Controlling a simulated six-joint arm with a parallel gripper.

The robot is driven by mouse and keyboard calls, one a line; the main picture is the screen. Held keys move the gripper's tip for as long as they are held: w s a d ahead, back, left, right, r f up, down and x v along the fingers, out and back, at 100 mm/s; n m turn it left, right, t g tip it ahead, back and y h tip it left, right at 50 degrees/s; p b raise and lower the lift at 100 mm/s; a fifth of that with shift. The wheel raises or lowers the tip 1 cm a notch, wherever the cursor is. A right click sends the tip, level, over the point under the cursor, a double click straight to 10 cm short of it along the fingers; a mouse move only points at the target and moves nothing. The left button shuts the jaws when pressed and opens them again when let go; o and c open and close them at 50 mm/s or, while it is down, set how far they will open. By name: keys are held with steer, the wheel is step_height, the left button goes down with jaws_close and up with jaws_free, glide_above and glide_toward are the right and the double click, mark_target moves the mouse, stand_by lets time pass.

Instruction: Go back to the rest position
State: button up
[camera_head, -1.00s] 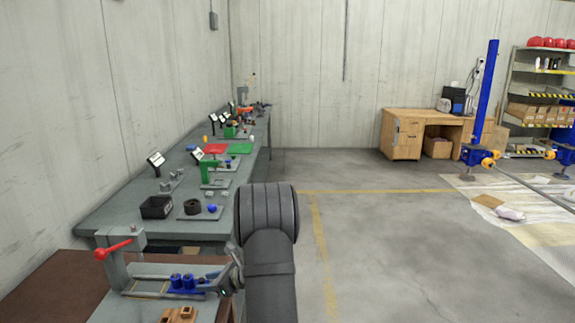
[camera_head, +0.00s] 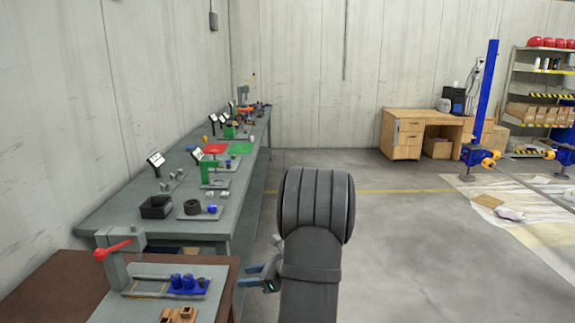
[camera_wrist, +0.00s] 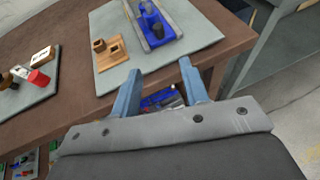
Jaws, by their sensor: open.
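My gripper (camera_wrist: 160,92) is open and empty in the wrist view, its two blue-grey fingers apart. It hangs above the front edge of the brown table, with blue items visible lower down between the fingers. In the head view my gripper (camera_head: 262,280) is partly hidden by my dark arm and sits right of the brown table (camera_head: 62,285).
A wooden block (camera_head: 180,314) lies in front of the blue tray. A long grey workbench (camera_head: 110,210) with several fixtures runs along the left wall. Open concrete floor (camera_head: 400,250) lies to the right. A wooden desk (camera_head: 402,135) and a blue post (camera_head: 487,95) stand farther back.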

steer(key=x, duration=1.6)
steer(key=shift+s+d+f, duration=0.1)
steer(key=a, duration=0.5)
steer(key=o, duration=0.9)
steer(key=shift+c, duration=0.2)
steer(key=o, duration=0.4)
steer(key=shift+a, duration=0.1)
steer(key=shift+c, duration=0.2)
steer(key=shift+o, duration=0.4)
steer(key=s+r+n+g+h, duration=0.2)
steer(key=s+r+n+g, duration=0.1)
steer(key=r+n, duration=0.7)
steer(key=shift+s+a+n+h, duration=0.2)
steer(key=shift+s+n+h, duration=0.1)
steer(key=shift+h, duration=0.1)
steer(key=s+d+r+n+t+h, duration=0.1)
steer(key=d+r+n+h, duration=0.25)
steer(key=r+n, duration=0.2)
steer(key=d+r+n+t+h, duration=0.1)
steer(key=d+r+n+h, duration=0.3)
steer(key=r, duration=0.3)
steer(key=y, duration=0.1)
glide_above(192, 281)
steer(key=s+d, duration=0.3)
step_height(192, 281, down, 9)
steer(key=shift+w+d+f+n, duration=0.1)
steer(key=shift+w+f+n, duration=0.05)
steer(key=shift+w+n, duration=0.1)
